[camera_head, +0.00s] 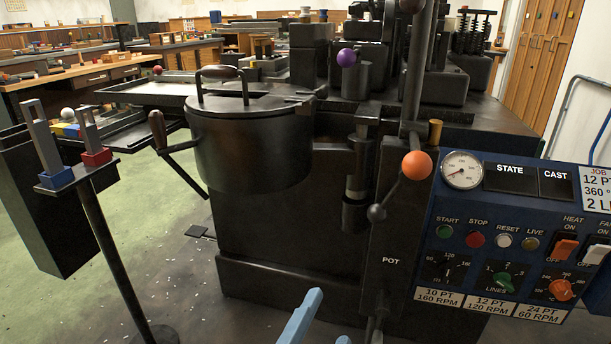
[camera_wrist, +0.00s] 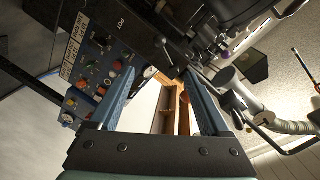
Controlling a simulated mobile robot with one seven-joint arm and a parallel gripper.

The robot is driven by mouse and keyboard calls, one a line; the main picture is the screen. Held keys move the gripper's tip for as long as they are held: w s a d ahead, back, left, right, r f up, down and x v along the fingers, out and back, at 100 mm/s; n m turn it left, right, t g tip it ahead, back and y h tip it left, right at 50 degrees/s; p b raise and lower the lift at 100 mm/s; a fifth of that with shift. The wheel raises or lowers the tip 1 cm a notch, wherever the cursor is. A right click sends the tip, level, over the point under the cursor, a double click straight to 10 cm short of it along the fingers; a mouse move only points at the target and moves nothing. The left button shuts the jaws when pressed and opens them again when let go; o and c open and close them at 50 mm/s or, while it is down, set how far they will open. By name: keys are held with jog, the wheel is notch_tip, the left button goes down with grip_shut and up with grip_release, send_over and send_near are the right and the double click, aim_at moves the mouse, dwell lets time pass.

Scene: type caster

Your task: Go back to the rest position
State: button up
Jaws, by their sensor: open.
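My gripper (camera_wrist: 160,82) is open in the wrist view, with its two blue fingers well apart and nothing between them. In the head view a light blue finger (camera_head: 301,318) shows at the bottom edge, in front of the machine's base; the rest of the gripper is cut off. The type caster (camera_head: 290,240) is a large dark machine with a round lidded pot (camera_head: 250,145). Its blue control panel (camera_head: 470,230) stands at the right, and also shows tilted at the left of the wrist view (camera_wrist: 95,70). The gripper touches nothing that I can see.
An orange-knobbed lever (camera_head: 416,166) sticks out beside the panel. A stand (camera_head: 115,250) with a blue and a red holder is at the left. Workbenches (camera_head: 90,75) fill the back. Green and grey floor (camera_head: 170,240) lies open between stand and machine.

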jog(key=w+a+r+n+t+y, duration=0.1)
jog(key=w+r+n+t, duration=0.2)
jog(key=r, duration=0.6)
jog(key=w+r+n+t+y, duration=0.1)
jog(key=r+n+t, duration=0.25)
jog(key=r, duration=0.55)
jog(key=s+r+n+t+y+p, duration=0.1)
jog(key=s+r+n+t+y, duration=0.3)
jog(key=r, duration=0.6)
jog(key=s+r+n+t+p, duration=0.1)
jog(key=s+r+n+t, duration=0.3)
jog(key=r, duration=0.6)
notch_tip(320, 180, up, 36)
jog(key=w+n+g+p, duration=0.1)
jog(key=g+p, duration=0.1)
jog(key=p, duration=3.4)
jog(key=shift+w+a+g, duration=0.35)
jog(key=shift+a, duration=0.1)
jog(key=shift+f, duration=0.15)
